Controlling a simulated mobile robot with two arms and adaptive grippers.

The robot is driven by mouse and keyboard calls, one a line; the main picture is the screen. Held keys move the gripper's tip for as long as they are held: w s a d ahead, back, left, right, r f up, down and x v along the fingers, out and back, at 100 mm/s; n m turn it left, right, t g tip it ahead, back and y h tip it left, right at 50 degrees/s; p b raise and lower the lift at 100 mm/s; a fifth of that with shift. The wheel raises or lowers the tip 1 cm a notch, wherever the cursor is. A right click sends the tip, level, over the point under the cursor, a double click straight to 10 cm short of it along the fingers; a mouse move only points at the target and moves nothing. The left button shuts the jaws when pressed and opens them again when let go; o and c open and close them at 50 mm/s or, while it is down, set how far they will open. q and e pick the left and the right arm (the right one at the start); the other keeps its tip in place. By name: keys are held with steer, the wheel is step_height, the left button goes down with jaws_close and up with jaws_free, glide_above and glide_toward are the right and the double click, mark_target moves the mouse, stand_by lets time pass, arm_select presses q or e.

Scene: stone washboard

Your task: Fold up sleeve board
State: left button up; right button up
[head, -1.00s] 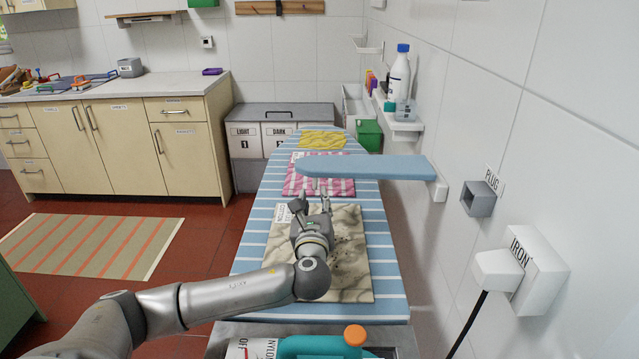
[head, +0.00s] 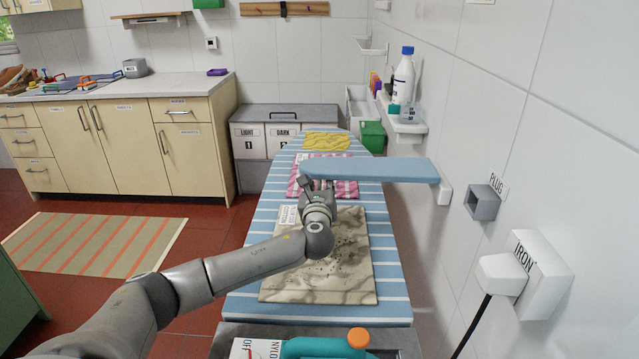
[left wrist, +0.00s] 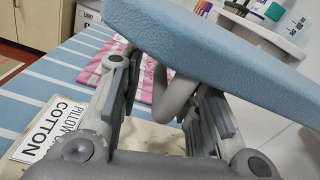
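The sleeve board (head: 385,170) is a light blue padded board that sticks out level from a white mount on the right wall, above the striped ironing board (head: 395,270). In the left wrist view the sleeve board (left wrist: 215,45) fills the upper part. A grey curved loop (left wrist: 178,97) hangs under it. My left gripper (head: 318,184) is just below the free end of the sleeve board. In the left wrist view its fingers (left wrist: 165,85) are spread, with the loop showing between them; whether they touch it I cannot tell. My right gripper is not in view.
Folded marbled cloth (head: 345,275), pink checked cloth (head: 345,190) and yellow cloth (head: 325,142) lie on the ironing board. The iron plug holder (head: 540,275) and plug box (head: 483,202) jut from the right wall.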

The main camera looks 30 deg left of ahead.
arm_select(q)
steer(key=shift+c, duration=0.9)
jaws_close()
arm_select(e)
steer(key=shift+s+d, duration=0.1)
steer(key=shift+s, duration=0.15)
